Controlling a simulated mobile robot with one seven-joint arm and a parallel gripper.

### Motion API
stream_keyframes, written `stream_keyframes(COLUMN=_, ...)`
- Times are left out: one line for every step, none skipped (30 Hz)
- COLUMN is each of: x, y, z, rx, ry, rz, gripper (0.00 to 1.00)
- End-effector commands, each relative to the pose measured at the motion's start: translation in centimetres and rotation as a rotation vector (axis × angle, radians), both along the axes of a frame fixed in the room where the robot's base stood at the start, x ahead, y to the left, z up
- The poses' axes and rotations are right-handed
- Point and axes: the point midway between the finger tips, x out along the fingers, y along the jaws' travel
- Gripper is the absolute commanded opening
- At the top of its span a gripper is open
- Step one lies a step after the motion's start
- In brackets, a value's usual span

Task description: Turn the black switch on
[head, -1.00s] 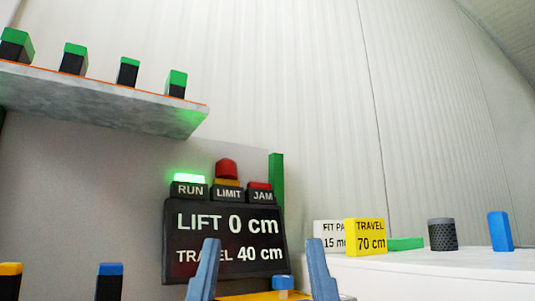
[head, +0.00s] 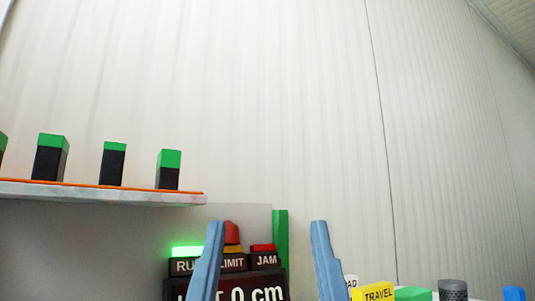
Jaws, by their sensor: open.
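I cannot make out a black switch in the head view. A dark display panel (head: 236,287) at the bottom shows part of a number, "0 cm", and is cut off by the frame edge. My gripper (head: 267,224) shows as two blue-grey fingers pointing up, spread apart with nothing between them. The left finger covers part of the panel and of the RUN and LIMIT labels. I cannot tell how far the fingers are from the panel.
A lit green RUN lamp (head: 187,251), a red LIMIT lamp (head: 231,232) and a red JAM lamp (head: 263,247) sit above the panel. Several black blocks with green tops stand on a shelf (head: 110,194) at left. A yellow TRAVEL block (head: 373,292) is at lower right.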

Motion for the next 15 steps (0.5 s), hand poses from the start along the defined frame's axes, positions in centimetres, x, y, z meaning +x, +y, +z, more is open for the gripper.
stream_keyframes(x=0.0, y=0.0, z=1.6, rx=0.0, ry=0.0, rz=0.0, gripper=0.8)
stream_keyframes(x=0.0, y=0.0, z=2.0, rx=0.0, ry=0.0, rz=0.0, gripper=0.8)
stream_keyframes(x=0.0, y=0.0, z=2.6, rx=0.0, ry=0.0, rz=0.0, gripper=0.8)
stream_keyframes(x=0.0, y=0.0, z=3.0, rx=0.0, ry=0.0, rz=0.0, gripper=0.8)
stream_keyframes(x=0.0, y=0.0, z=3.5, rx=0.0, ry=0.0, rz=0.0, gripper=0.8)
stream_keyframes(x=0.0, y=0.0, z=4.0, rx=0.0, ry=0.0, rz=0.0, gripper=0.8)
stream_keyframes(x=0.0, y=0.0, z=4.4, rx=0.0, ry=0.0, rz=0.0, gripper=0.8)
stream_keyframes(x=0.0, y=0.0, z=4.7, rx=0.0, ry=0.0, rz=0.0, gripper=0.8)
stream_keyframes(x=0.0, y=0.0, z=5.2, rx=0.0, ry=0.0, rz=0.0, gripper=0.8)
stream_keyframes(x=0.0, y=0.0, z=5.5, rx=0.0, ry=0.0, rz=0.0, gripper=0.8)
stream_keyframes(x=0.0, y=0.0, z=5.7, rx=0.0, ry=0.0, rz=0.0, gripper=0.8)
stream_keyframes(x=0.0, y=0.0, z=6.0, rx=0.0, ry=0.0, rz=0.0, gripper=0.8)
stream_keyframes(x=0.0, y=0.0, z=6.3, rx=0.0, ry=0.0, rz=0.0, gripper=0.8)
stream_keyframes(x=0.0, y=0.0, z=6.4, rx=0.0, ry=0.0, rz=0.0, gripper=0.8)
stream_keyframes(x=0.0, y=0.0, z=6.6, rx=0.0, ry=0.0, rz=0.0, gripper=0.8)
